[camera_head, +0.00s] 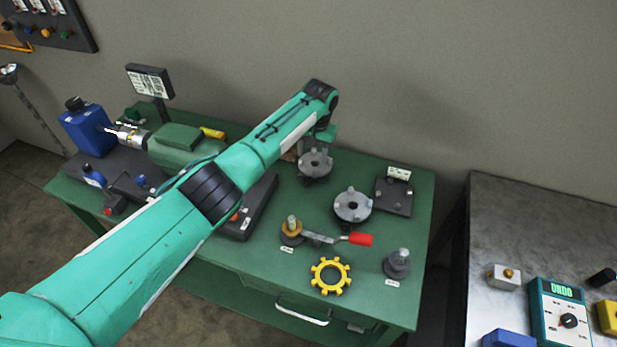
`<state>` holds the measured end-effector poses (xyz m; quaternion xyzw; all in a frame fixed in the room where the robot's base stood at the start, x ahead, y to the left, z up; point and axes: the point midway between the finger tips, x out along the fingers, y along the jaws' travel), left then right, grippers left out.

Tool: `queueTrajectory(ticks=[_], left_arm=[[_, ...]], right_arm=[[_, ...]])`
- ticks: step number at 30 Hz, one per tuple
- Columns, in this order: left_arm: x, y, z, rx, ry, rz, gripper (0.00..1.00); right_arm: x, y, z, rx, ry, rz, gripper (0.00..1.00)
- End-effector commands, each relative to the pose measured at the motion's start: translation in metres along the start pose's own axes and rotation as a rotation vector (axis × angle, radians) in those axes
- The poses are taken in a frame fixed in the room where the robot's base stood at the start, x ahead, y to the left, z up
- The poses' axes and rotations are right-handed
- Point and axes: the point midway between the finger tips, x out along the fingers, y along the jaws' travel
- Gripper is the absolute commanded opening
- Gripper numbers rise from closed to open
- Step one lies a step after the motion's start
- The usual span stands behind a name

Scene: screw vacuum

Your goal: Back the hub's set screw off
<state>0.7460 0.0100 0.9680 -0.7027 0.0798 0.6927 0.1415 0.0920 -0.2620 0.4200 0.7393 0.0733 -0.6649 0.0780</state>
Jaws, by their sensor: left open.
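A grey lobed hub (316,164) sits at the back of the green workbench (262,270). A second grey lobed hub (352,205) lies to its front right. A yellow toothed ring (330,276) lies nearer the front edge. I cannot make out a set screw on either hub. My left arm crosses the bench from the lower left, and my left gripper (319,143) points down just above the back hub. Its jaws are open but mostly hidden by the wrist, and I cannot tell whether they touch the hub. My right gripper is not in view.
A green motor (176,147) and a blue bottle (88,130) stand at the left. A red-handled clamp (335,239), a grey post (397,264) and a dark block (394,194) stand at the right. A teal device (560,315) reading "UNDO" is on the separate grey bench (540,225).

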Motion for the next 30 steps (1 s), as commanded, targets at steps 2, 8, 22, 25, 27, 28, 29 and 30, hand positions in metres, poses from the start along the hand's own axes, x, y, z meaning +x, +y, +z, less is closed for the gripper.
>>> queueTrajectory(ticks=[2, 8, 22, 25, 27, 28, 29, 30], left_arm=[[0.015, 0.000, 0.000, -0.001, 0.000, -0.001, 0.52], [0.040, 0.000, 0.000, -0.001, -0.001, 0.000, 0.52], [0.096, 0.000, 0.000, -0.001, 0.000, 0.000, 0.52], [0.107, 0.000, 0.000, 0.000, 0.000, 0.000, 0.52], [0.113, 0.000, 0.000, -0.001, 0.000, 0.001, 0.52], [0.116, 0.000, 0.000, -0.001, 0.000, 0.001, 0.52], [0.118, 0.000, 0.000, -0.001, 0.000, 0.001, 0.52], [0.121, 0.000, 0.000, -0.001, 0.000, 0.001, 0.52]], right_arm=[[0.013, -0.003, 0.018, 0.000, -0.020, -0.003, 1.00], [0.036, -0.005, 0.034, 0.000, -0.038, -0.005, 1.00], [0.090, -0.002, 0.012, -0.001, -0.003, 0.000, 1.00], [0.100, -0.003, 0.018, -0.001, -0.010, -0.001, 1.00], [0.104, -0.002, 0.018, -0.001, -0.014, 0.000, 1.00], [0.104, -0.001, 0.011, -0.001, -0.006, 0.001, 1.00], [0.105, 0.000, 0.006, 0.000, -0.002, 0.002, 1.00], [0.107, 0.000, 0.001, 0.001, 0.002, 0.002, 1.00]])
